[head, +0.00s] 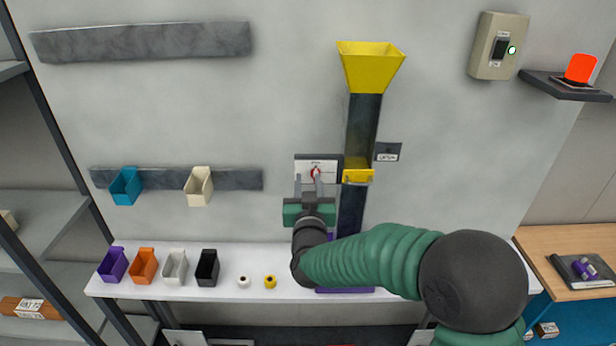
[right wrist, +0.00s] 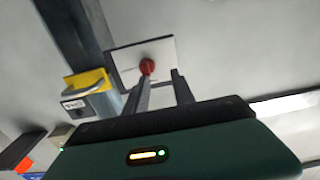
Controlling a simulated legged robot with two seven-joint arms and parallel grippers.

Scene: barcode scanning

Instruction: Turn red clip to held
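The red clip (head: 316,173) is a small round red part on a white plate on the wall, beside the yellow and dark chute. In the right wrist view the red clip (right wrist: 147,67) stands out from the middle of its plate (right wrist: 126,61). My right gripper (head: 308,177) is in front of the plate's lower part. Its two fingers are apart with nothing visible between them. In the right wrist view my right gripper (right wrist: 161,76) has its fingertips close to the clip, one just below it. Whether they touch it I cannot tell. My left gripper is out of view.
A yellow funnel (head: 370,66) tops the chute, with a yellow lip (head: 357,176) right of the plate. A small dark labelled box (head: 387,152) is on the wall. Coloured bins and two small rolls stand on the white shelf (head: 240,258) below.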

